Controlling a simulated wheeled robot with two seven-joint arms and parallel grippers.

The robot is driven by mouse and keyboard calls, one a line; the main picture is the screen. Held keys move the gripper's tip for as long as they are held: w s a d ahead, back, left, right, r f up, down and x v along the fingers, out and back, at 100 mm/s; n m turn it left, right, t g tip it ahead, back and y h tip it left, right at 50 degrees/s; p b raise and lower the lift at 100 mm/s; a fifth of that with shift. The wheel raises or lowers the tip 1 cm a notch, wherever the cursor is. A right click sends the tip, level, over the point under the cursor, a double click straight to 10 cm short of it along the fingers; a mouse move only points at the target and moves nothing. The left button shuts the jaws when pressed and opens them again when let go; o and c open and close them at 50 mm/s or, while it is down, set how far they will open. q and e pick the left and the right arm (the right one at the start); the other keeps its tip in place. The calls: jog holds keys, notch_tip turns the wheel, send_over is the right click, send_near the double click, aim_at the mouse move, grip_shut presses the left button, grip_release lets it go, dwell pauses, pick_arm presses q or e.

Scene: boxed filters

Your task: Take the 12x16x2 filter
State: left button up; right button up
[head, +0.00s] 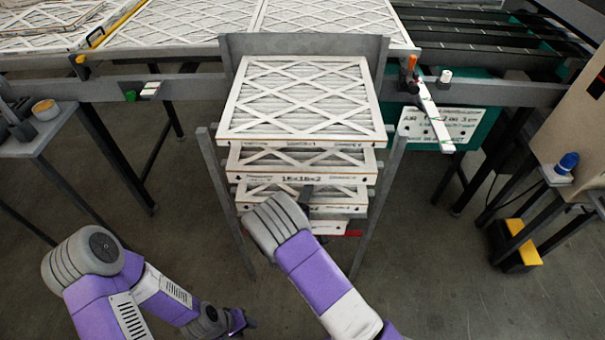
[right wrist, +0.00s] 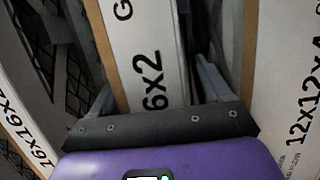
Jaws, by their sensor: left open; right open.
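A filter whose label reads "6x2" at its visible end (right wrist: 150,55) lies between the fingers of my right gripper (right wrist: 157,82) in the right wrist view; the rest of its label is hidden. In the head view it seems to be the third filter down (head: 342,194) in the rack, partly covered by my right gripper (head: 306,196). The right gripper is open around the front edge; I cannot tell whether its fingers touch. My left gripper (head: 246,322) is open and empty, low and left of the rack.
Above is a filter marked 16x16x2 (head: 300,178), with a larger filter (head: 302,100) on top. A filter marked 12x12x4 (right wrist: 300,125) is on the other side in the right wrist view. Grey rack posts (head: 388,185) flank the stack. A side table (head: 40,135) stands left.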

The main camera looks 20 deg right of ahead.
jog(key=shift+w+d, duration=0.15)
jog(key=shift+w, duration=0.1)
jog(key=c, duration=1.1)
jog(key=shift+r, duration=0.1)
jog(key=shift+c, duration=0.3)
jog(key=shift+r, duration=0.1)
